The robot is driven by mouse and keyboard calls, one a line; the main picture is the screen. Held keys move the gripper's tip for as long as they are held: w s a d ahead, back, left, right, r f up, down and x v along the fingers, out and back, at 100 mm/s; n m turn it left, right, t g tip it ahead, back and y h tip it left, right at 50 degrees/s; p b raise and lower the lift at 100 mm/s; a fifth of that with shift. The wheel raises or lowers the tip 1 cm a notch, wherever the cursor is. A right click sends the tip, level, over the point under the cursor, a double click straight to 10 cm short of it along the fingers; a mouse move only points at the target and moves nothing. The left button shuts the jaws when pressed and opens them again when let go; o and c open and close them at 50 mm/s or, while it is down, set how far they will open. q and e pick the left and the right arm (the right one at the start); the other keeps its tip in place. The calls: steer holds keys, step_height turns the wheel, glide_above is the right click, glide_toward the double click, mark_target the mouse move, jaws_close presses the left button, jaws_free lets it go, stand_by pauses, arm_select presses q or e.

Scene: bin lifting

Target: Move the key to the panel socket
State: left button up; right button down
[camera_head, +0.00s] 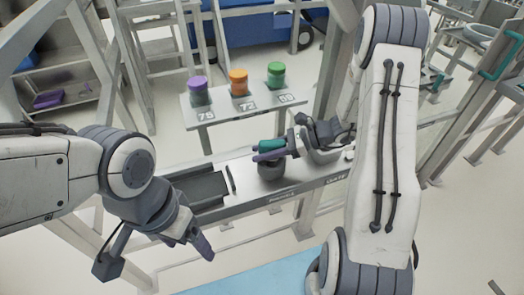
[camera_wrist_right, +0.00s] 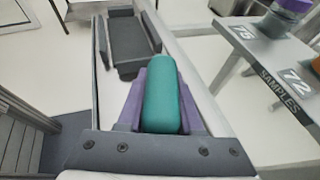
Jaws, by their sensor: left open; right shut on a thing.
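My right gripper (camera_head: 268,150) is shut on a teal rounded piece (camera_head: 271,145), held above the grey bench. In the right wrist view the teal piece (camera_wrist_right: 164,98) lies lengthwise between the purple fingers. No key shape is recognisable, so I cannot tell whether this piece is the key. A dark round holder (camera_head: 271,170) stands on the bench just below the right gripper; whether it touches the piece is unclear. I cannot make out a panel socket. My left gripper (camera_head: 188,240) is open and empty, pointing down in front of the bench.
A dark rectangular tray (camera_head: 200,188) lies on the bench, left of the holder. Behind, a numbered samples shelf (camera_head: 222,115) bears a purple-topped jar (camera_head: 198,90), an orange-topped jar (camera_head: 238,82) and a green-topped jar (camera_head: 276,76). Metal frames stand around the bench.

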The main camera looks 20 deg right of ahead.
jaws_free()
stand_by(0.5)
steer(key=shift+r, duration=0.1)
steer(key=shift+r+p, duration=3.9)
steer(key=shift+r, duration=0.6)
steer(key=shift+s, duration=0.1)
